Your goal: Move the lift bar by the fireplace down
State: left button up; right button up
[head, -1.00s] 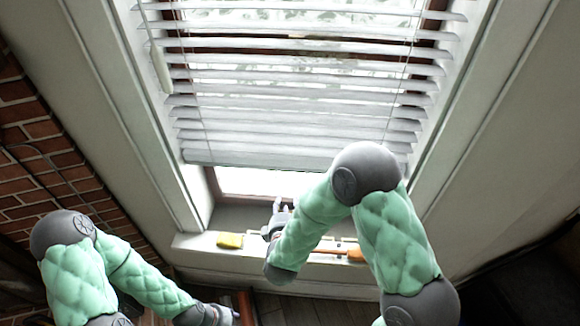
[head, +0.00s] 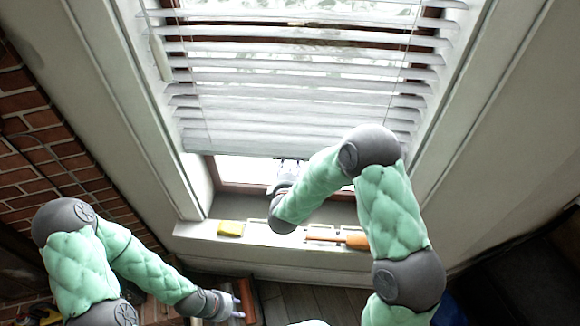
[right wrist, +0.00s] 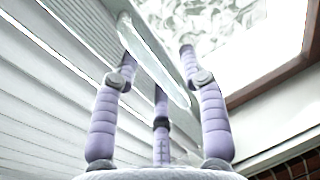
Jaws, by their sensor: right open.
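A white slatted blind hangs over the window, and I take its bottom rail (head: 235,150) as the lift bar. The rail is part-way down, with bare glass below it. My right gripper (head: 287,165) is at the rail's lower edge, partly hidden by its own arm. In the right wrist view the right gripper (right wrist: 160,60) is open, and the pale rail (right wrist: 155,65) runs between its spread lilac fingers. I cannot tell whether they touch it. My left gripper (head: 238,306) is open and empty, low in front of the sill.
The sill (head: 200,232) holds a yellow sponge (head: 230,228) and an orange-handled tool (head: 355,241). A pale wand (head: 160,58) hangs at the blind's left side. A brick wall (head: 35,140) stands at left. Dark wooden floor (head: 310,300) lies below.

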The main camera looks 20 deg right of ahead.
jog(key=shift+w, duration=0.1)
grip_shut()
notch_tip(320, 180, down, 33)
jog(key=b, duration=2.1)
jog(key=shift+f+b, duration=0.2)
jog(key=shift+b, duration=0.1)
grip_release()
jog(key=v, duration=1.2)
